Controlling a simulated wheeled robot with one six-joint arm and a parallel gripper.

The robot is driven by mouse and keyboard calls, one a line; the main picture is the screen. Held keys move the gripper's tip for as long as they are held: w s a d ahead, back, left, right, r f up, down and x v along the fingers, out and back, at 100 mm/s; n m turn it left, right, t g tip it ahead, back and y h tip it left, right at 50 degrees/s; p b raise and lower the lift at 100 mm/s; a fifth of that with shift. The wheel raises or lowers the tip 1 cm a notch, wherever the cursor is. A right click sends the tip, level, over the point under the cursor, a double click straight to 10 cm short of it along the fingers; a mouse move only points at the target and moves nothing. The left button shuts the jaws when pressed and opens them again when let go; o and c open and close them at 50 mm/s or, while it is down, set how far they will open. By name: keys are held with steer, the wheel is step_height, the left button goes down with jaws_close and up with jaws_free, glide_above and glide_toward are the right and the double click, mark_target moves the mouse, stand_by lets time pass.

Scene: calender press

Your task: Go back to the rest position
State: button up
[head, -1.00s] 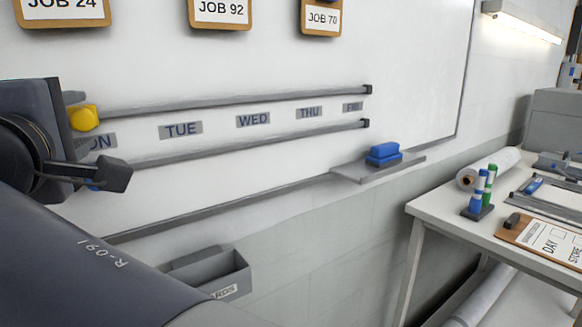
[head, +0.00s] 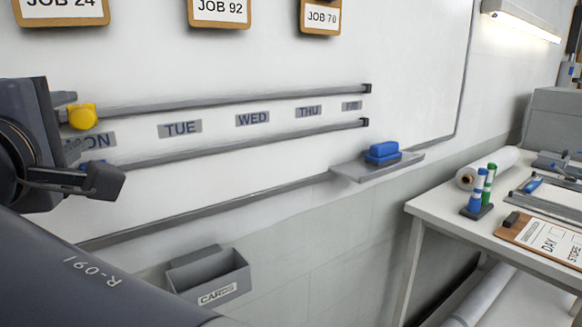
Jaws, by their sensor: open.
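My gripper (head: 75,124) is at the left edge of the head view, in front of the whiteboard (head: 420,60). Its grey fingers are spread apart and it appears empty. A yellow knob-like piece (head: 82,116) shows by the upper finger, near the left end of the upper rail (head: 220,101). I cannot tell how far the fingers are from it. My dark arm fills the lower left.
The board has a lower rail (head: 230,145), weekday labels and job clipboards (head: 219,12). A ledge (head: 378,168) with a blue eraser (head: 382,152) juts out. A grey card box (head: 210,275) hangs below. A white table (head: 470,235) with markers and a clipboard stands at right.

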mark_target(90, 121)
steer(key=v, duration=0.7)
steer(key=x, duration=1)
steer(key=shift+w, duration=0.3)
steer(key=shift+w+d+f, duration=0.15)
steer(key=shift+w+d, duration=0.3)
steer(key=shift+w, duration=0.1)
steer(key=w+d, duration=0.3)
steer(key=d, duration=0.2)
steer(key=w+d, duration=0.7)
steer(key=d, duration=0.2)
steer(key=shift+w+d+r, duration=0.2)
steer(key=shift+d+r, duration=0.05)
steer(key=shift+d, duration=0.1)
steer(key=w+d+p, duration=0.6)
steer(key=d+p, duration=0.1)
steer(key=d, duration=0.1)
steer(key=w+d+p, duration=0.6)
steer(key=d, duration=0.2)
steer(key=w+d+p, duration=0.6)
steer(key=d+p, duration=0.1)
steer(key=d, duration=0.2)
steer(key=shift+w+d+p, duration=0.15)
steer(key=shift+w+p, duration=0.05)
steer(key=shift+p, duration=0.1)
steer(key=shift+w+d+f+p, duration=0.1)
steer(key=shift+w+d+p, duration=0.25)
steer(key=shift+d, duration=0.25)
